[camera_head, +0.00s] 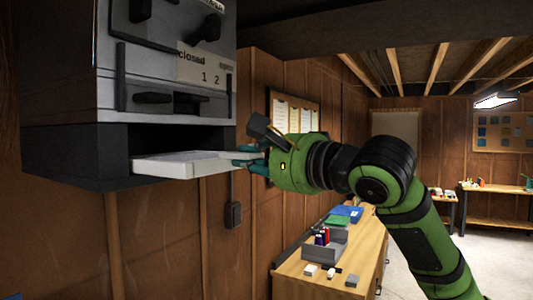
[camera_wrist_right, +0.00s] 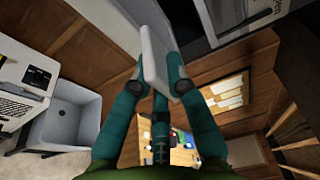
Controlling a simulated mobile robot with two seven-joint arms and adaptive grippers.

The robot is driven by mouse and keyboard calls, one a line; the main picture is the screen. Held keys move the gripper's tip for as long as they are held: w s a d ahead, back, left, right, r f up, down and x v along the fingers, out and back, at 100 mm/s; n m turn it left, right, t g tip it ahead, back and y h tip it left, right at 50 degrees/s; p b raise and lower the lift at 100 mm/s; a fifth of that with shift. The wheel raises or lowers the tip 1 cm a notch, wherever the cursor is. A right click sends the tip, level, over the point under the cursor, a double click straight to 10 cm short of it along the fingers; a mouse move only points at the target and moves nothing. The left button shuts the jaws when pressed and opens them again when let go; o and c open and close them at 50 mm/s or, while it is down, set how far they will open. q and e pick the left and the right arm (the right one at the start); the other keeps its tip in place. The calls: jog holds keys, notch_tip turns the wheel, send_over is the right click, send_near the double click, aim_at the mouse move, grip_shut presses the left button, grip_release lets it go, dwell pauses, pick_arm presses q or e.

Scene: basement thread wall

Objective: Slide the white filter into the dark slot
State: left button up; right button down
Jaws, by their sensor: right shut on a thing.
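The white filter (camera_head: 185,163) is a flat white slab, held roughly level at the dark slot (camera_head: 75,150) under the grey wall unit. Its left end lies within the slot's opening; how deep it reaches is hard to tell. My right gripper (camera_head: 250,158) is shut on the filter's right end. In the right wrist view the filter (camera_wrist_right: 153,55) stands between the teal fingers of my right gripper (camera_wrist_right: 160,85), with the dark unit beyond it. My left gripper is not in view.
The grey unit (camera_head: 165,60) with dark handles and "closed/open" labels is above the slot. A wooden bench (camera_head: 330,275) with a grey bin (camera_head: 325,245) and small items stands below right. A wooden wall is behind. A white basin (camera_wrist_right: 65,130) shows in the wrist view.

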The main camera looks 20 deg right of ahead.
aim_at(199, 155)
jog(key=w+a+p, duration=0.1)
jog(key=w+a, duration=0.1)
jog(key=w+a+p, duration=0.1)
jog(key=w+a, duration=0.1)
jog(key=w, duration=0.1)
jog(key=w+a+p, duration=0.1)
jog(key=w+a, duration=0.1)
jog(key=shift+w+r, duration=0.1)
jog(key=shift+w, duration=0.2)
jog(key=shift+w+a, duration=0.25)
jog(key=shift+w, duration=0.05)
jog(key=shift+f, duration=0.2)
jog(key=shift+w+a, duration=0.1)
jog(key=shift+w, duration=0.05)
dwell(0.6)
jog(key=shift+w+a, duration=0.3)
jog(key=shift+w, duration=0.05)
jog(key=c, duration=1.1)
grip_release()
jog(key=shift+c, duration=0.2)
